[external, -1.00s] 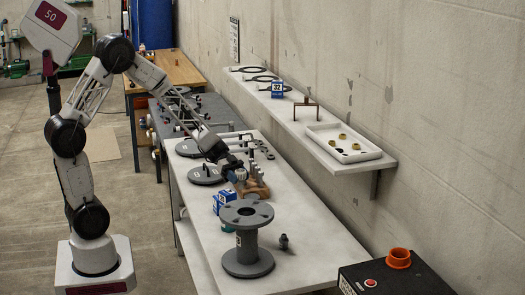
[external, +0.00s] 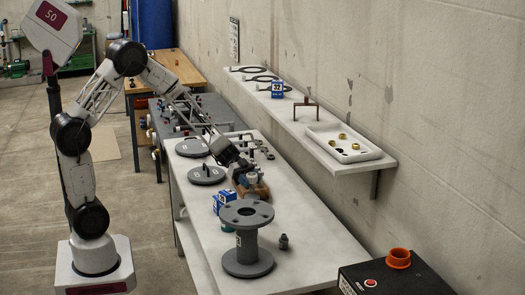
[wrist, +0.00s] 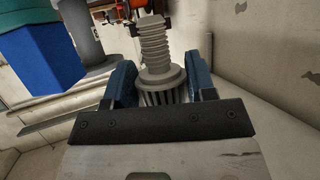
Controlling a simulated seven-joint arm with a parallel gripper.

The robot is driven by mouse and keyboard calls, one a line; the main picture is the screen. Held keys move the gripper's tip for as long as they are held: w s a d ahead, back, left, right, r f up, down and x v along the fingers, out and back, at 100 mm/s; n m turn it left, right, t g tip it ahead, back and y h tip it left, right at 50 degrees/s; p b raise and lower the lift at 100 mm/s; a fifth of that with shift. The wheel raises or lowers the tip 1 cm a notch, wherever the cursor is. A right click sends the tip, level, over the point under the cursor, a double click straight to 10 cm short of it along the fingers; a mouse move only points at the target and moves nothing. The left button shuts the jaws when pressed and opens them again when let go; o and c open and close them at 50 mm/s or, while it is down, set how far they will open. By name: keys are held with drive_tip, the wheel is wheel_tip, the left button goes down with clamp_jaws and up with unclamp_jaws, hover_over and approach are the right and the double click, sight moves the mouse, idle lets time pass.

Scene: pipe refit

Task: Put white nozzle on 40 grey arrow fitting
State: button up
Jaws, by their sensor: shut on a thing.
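In the wrist view, the blue fingers of my gripper (wrist: 158,92) are shut around the ribbed base of a pale grey-white nozzle (wrist: 156,50). Its stepped, ridged stem points away from me. In the external view, my gripper (external: 248,180) is low over the table at a brown wooden block (external: 262,189); the nozzle cannot be made out there. I cannot tell whether the nozzle still touches the block. A small dark grey fitting (external: 283,241) stands on the near table, right of the flanged spool; I cannot read a 40 or an arrow on it.
A grey flanged spool (external: 247,256) and a blue box (external: 223,198) stand near my gripper. Round grey plates (external: 207,174) lie behind on the table (external: 305,262). A wall shelf (external: 285,108) holds a white tray (external: 368,157). The table's near right is mostly clear.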

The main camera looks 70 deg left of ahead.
drive_tip(key=shift+f, duration=0.8)
drive_tip(key=shift+f, duration=0.1)
drive_tip(key=o, duration=0.9)
drive_tip(key=v, duration=1.2)
drive_tip(key=shift+w, duration=0.1)
